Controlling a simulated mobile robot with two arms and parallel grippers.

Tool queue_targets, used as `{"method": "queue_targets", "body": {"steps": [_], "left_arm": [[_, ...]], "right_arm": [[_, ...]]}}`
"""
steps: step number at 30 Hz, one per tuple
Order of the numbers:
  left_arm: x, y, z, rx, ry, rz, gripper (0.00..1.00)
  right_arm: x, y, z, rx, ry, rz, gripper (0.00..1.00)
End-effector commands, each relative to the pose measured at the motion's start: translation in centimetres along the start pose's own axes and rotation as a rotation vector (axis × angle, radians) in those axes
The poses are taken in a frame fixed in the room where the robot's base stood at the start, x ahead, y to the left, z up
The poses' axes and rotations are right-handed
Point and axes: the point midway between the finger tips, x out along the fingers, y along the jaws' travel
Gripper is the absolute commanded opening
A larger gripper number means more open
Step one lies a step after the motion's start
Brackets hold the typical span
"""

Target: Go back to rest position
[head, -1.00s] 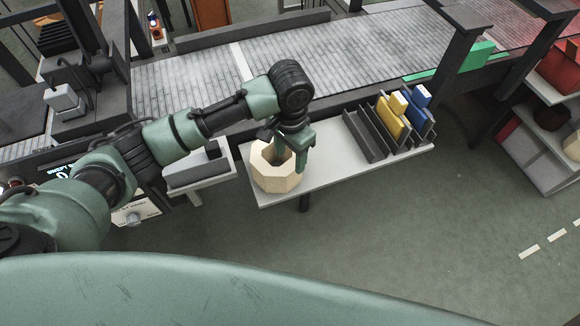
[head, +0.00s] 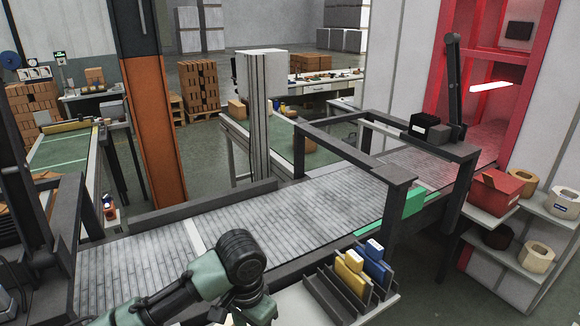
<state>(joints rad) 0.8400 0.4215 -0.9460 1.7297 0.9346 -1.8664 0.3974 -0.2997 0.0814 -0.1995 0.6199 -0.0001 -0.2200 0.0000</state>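My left arm comes in from the lower left of the head view, its wrist over the near edge of the conveyor. My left gripper (head: 250,315) is mostly cut off by the bottom edge of the picture, so its fingers and anything between them are hidden. The white shelf (head: 290,306) below it shows only in part. On it stands a dark rack (head: 325,297) with yellow (head: 350,278) and blue (head: 376,268) pieces upright in its slots. My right gripper is out of view.
The roller conveyor (head: 290,215) runs from the lower left to a red machine (head: 485,100). At the right, shelves (head: 530,205) hold a red box (head: 494,191) and ring-shaped parts (head: 537,257). Brick stacks (head: 197,90) stand behind.

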Motion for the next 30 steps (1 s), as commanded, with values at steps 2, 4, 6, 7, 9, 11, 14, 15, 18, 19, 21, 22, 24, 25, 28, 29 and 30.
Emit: {"method": "queue_targets", "body": {"steps": [2,4,6,7,9,11,14,15,18,19,21,22,24,25,28,29,30], "left_arm": [[1.3,1.7,0.5,0.017,0.021,0.032,0.54],[2.5,3.6,1.0,0.032,0.060,0.067,0.54],[3.6,5.4,1.7,0.036,0.110,0.104,0.54],[4.0,6.2,2.0,0.033,0.134,0.119,0.54],[4.8,7.5,2.9,0.018,0.186,0.146,0.54],[5.4,8.3,3.8,-0.007,0.227,0.162,0.54],[6.2,8.9,5.8,-0.064,0.286,0.171,0.54],[6.5,8.9,6.7,-0.093,0.305,0.169,0.54],[7.2,8.3,9.5,-0.170,0.339,0.142,0.54],[7.3,8.0,10.3,-0.192,0.345,0.129,0.54],[7.6,7.3,12.2,-0.237,0.350,0.101,0.54],[7.7,7.0,13.0,-0.253,0.351,0.088,0.54],[7.9,6.3,14.7,-0.287,0.347,0.058,0.54],[8.0,6.1,15.5,-0.301,0.344,0.046,0.54],[8.2,5.2,17.8,-0.339,0.333,0.003,0.54],[8.2,5.0,18.5,-0.351,0.328,-0.009,0.54],[8.2,4.7,19.4,-0.364,0.322,-0.026,0.54]], "right_arm": [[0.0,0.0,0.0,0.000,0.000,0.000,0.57],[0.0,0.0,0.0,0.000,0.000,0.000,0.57],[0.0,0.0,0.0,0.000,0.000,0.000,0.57],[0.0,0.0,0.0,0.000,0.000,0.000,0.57],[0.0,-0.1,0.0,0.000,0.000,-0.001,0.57],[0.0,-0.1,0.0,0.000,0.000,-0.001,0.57],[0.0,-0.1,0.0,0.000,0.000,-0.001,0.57],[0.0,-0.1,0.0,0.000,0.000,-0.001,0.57],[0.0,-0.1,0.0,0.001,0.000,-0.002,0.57],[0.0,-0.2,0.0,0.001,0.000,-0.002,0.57],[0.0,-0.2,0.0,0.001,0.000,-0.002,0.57],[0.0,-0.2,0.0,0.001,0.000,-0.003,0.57],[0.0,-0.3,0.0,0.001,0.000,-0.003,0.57],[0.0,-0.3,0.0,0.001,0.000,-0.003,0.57],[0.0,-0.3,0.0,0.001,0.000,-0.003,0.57],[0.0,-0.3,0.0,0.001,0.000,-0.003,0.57],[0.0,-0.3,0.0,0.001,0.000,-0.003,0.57]]}}
